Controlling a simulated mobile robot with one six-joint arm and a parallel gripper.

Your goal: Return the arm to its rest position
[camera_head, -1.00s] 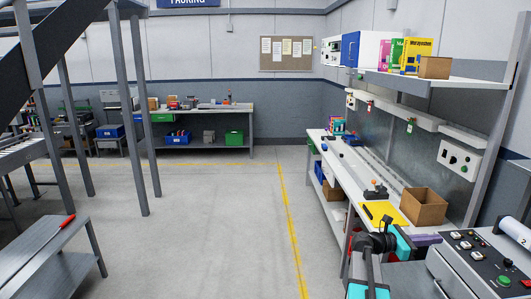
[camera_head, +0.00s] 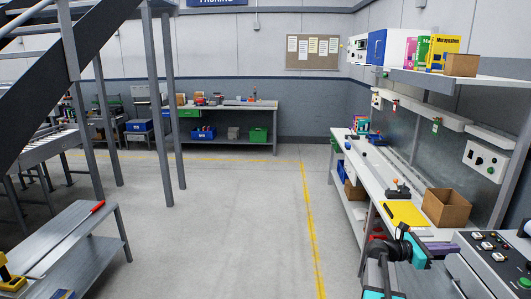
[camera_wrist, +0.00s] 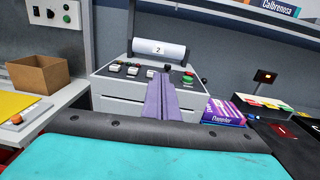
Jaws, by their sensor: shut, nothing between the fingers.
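My gripper (camera_head: 452,247) is at the lower right of the head view, at the end of my teal and black arm. In the wrist view its two purple fingers (camera_wrist: 166,97) lie side by side, shut and empty. They point toward a grey control console (camera_wrist: 140,85) with buttons and a white roll marked 2. The fingers overlap the console in the picture; I cannot tell how far apart they are. The console also shows at the right edge of the head view (camera_head: 497,268).
A white workbench (camera_head: 375,178) runs along the right, with a cardboard box (camera_head: 446,207) and a yellow sheet (camera_head: 405,214). A purple box (camera_wrist: 224,112) stands right of the console. A metal table (camera_head: 75,240) with a red-handled tool is at left. The middle floor is clear.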

